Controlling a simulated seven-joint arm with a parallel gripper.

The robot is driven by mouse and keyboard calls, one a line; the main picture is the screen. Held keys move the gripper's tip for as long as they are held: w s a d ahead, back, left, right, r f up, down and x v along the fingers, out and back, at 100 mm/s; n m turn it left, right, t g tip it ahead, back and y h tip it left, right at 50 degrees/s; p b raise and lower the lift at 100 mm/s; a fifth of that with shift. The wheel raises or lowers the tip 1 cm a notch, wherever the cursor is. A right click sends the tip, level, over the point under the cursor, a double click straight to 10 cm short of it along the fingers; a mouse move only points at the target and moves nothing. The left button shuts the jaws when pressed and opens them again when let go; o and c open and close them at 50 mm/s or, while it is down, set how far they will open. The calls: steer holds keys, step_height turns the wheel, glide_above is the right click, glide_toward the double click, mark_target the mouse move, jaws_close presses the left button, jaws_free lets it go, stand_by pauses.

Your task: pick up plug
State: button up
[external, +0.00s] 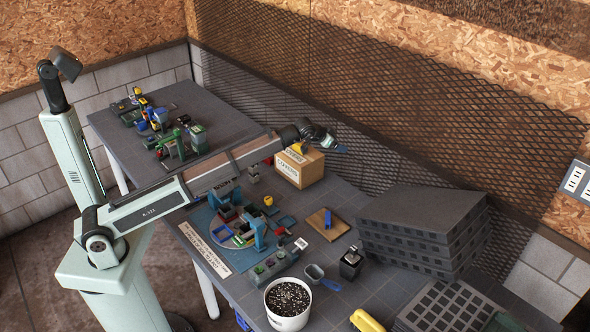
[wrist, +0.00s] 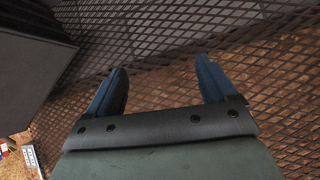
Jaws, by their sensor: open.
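My gripper (external: 338,148) is at the end of the outstretched arm, high above the back of the table near the mesh wall. In the wrist view my gripper (wrist: 162,68) shows two blue fingers spread apart with nothing between them. They point at the mesh and wood-chip wall. I cannot single out a plug with certainty. A small dark tray (external: 273,266) with green and reddish bits stands at the front of the table. No plug shows in the wrist view.
A cardboard box (external: 300,168) stands below my gripper. A white bucket of speckled soil (external: 288,303), a grey scoop with a blue handle (external: 316,273) and a wooden board (external: 327,224) are nearby. Stacked black trays (external: 422,228) fill the right. The mesh wall (external: 400,130) bounds the back.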

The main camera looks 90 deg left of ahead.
steer(key=s+a+f+n+g, duration=0.3)
steer(key=s+a+n+g, duration=0.1)
steer(key=s+a, duration=1.4)
steer(key=s+d+f+g+h, duration=0.15)
steer(key=s+f, duration=0.25)
steer(key=s, duration=0.7)
steer(key=s+f+g+h, duration=0.1)
steer(key=s+f+h, duration=0.25)
steer(key=s, duration=0.65)
steer(key=s+d+f+g+h, duration=0.15)
steer(key=s+f, duration=0.35)
steer(key=s, duration=0.6)
step_height(320, 180, down, 7)
steer(key=shift+a, duration=0.1)
steer(key=shift+w+a+f, duration=0.1)
steer(key=shift+a+f, duration=0.05)
steer(key=shift+f, duration=1.45)
steer(key=shift+w+a+f, duration=0.1)
steer(key=shift+f, duration=1.5)
steer(key=c, duration=1.1)
